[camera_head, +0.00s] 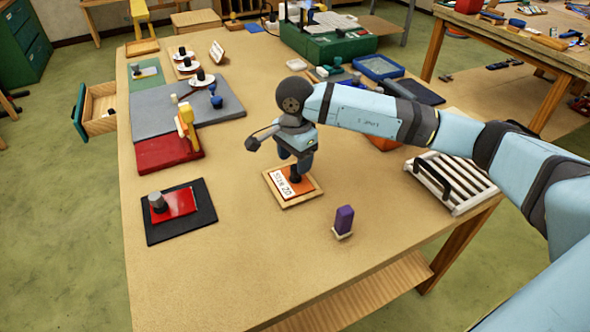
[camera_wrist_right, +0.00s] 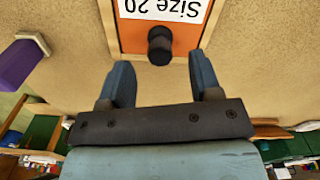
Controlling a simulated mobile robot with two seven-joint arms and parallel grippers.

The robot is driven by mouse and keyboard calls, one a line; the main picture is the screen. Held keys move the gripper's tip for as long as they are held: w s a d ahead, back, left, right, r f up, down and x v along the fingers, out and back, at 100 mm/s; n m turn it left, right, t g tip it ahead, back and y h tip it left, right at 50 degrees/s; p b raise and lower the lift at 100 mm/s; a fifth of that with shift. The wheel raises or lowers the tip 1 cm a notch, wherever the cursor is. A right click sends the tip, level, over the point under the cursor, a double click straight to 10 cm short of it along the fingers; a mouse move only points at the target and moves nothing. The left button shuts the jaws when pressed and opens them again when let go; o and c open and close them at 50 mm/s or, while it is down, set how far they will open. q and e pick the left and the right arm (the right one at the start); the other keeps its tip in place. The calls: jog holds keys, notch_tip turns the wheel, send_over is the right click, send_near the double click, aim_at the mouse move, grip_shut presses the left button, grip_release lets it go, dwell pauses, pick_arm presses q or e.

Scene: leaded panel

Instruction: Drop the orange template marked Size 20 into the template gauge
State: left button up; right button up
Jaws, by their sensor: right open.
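The orange template (camera_head: 303,184) with a white label reading Size 20 lies flat within the wooden border of the template gauge (camera_head: 294,204). Whether it is fully seated I cannot tell. A black knob stands up from the template. My right gripper (camera_head: 294,163) is right above the knob, fingers pointing down. In the right wrist view its two blue fingers are spread apart, the knob (camera_wrist_right: 160,45) shows between and beyond their tips, and the label (camera_wrist_right: 165,8) reads upside down. The gripper holds nothing. My left gripper is out of view.
A purple block on a pale base (camera_head: 344,220) stands to the right in front. A slatted white rack (camera_head: 455,185) is at the right edge. A black mat with a red plate (camera_head: 175,203) lies left. The table's front middle is clear.

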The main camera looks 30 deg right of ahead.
aim_at(295, 168)
notch_tip(295, 168, up, 9)
jog(key=shift+r, duration=0.15)
dwell(0.6)
